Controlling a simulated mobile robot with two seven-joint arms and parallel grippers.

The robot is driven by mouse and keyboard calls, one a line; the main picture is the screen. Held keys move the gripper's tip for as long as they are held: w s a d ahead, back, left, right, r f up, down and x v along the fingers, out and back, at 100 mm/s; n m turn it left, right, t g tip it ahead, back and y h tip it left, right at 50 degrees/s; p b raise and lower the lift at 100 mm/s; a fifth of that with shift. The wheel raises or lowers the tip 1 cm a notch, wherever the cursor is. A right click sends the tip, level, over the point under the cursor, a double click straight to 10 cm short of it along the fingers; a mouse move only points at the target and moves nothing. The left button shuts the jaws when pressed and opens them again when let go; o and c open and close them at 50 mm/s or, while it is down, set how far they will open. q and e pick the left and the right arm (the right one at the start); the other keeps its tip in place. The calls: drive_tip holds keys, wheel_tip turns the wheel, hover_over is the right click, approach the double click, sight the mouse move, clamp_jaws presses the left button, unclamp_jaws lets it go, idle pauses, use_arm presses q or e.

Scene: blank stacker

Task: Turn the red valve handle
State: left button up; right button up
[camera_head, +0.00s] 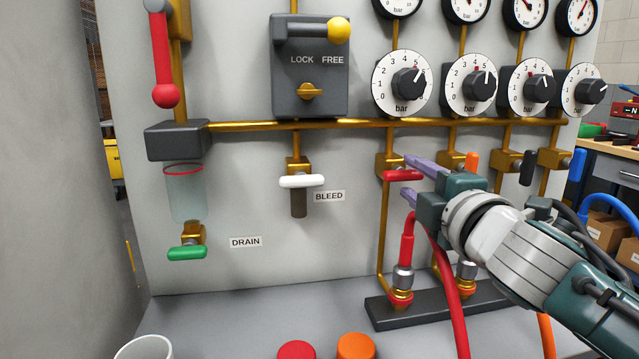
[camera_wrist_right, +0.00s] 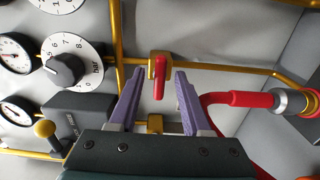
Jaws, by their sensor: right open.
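The red valve handle (camera_head: 403,175) is a short red bar on a brass valve body on the panel, lying horizontal in the head view. In the right wrist view the handle (camera_wrist_right: 159,78) shows between the two purple fingers, with a gap on each side. My right gripper (camera_head: 411,177) comes in from the right, its fingertips at the handle, one above and one below it. It is open and holds nothing; the right wrist view shows both fingertips (camera_wrist_right: 159,72) apart. My left gripper is in neither view.
A red hose (camera_head: 407,240) hangs just below the gripper. An orange handle (camera_head: 471,162) and a black handle (camera_head: 527,168) sit to the right. A white bleed handle (camera_head: 301,181) is to the left. Dials (camera_head: 401,83) are above, and a red ball-ended lever (camera_head: 162,60) is far left.

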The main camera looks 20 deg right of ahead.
drive_tip(key=v, duration=0.9)
